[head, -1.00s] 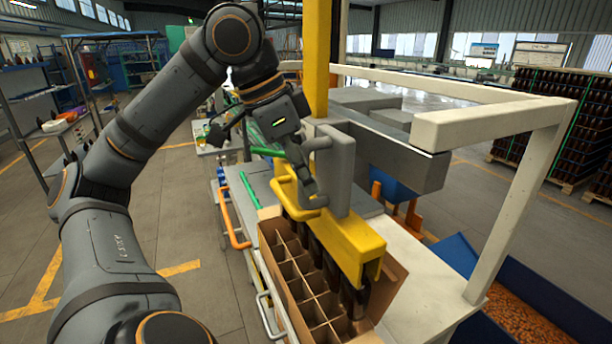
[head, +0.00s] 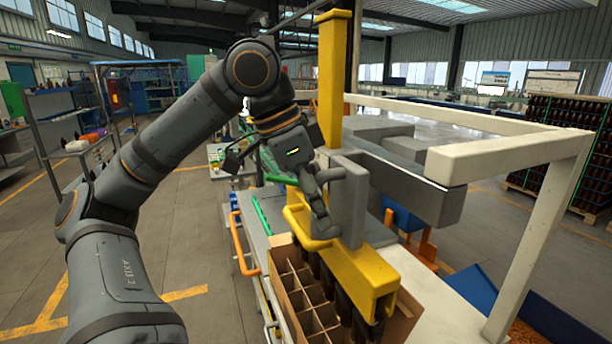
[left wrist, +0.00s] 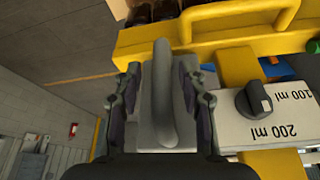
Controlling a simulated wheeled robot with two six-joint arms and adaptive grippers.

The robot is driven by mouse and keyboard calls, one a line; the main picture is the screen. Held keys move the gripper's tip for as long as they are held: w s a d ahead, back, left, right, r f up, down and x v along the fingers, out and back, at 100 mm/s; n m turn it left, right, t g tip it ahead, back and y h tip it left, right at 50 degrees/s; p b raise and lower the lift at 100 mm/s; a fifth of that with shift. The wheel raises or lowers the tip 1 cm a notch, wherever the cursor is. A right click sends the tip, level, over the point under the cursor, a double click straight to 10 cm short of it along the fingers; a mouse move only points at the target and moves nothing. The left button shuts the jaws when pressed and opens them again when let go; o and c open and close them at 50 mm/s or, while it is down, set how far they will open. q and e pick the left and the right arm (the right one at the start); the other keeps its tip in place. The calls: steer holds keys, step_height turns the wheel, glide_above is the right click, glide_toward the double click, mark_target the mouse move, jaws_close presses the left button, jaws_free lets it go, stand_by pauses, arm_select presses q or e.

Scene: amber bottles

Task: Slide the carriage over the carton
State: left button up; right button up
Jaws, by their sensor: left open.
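The carriage has a grey block (head: 349,195) with a grey upright handle and a yellow beam (head: 362,277). Dark bottles (head: 344,303) hang in a row under the beam. The open carton (head: 287,280) is brown cardboard with dividers. Its visible left cells are empty; the bottles overlap its right part in the head view. My left gripper (head: 316,198) is at the carriage handle. In the left wrist view, the grey handle (left wrist: 163,95) stands between the two spread fingers of the left gripper (left wrist: 160,80), with gaps beside it. My right gripper is not in view.
A yellow bar handle (left wrist: 235,20) lies close beyond my left fingers. A black knob (left wrist: 254,98) sits on a pale panel marked 100 ml and 200 ml. A cream frame (head: 500,160) encloses the right side. An orange rail (head: 243,250) stands left of the carton.

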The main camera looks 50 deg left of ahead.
arm_select(q)
steer(key=v, duration=1.1)
steer(key=shift+s+r, duration=0.25)
steer(key=shift+r, duration=0.15)
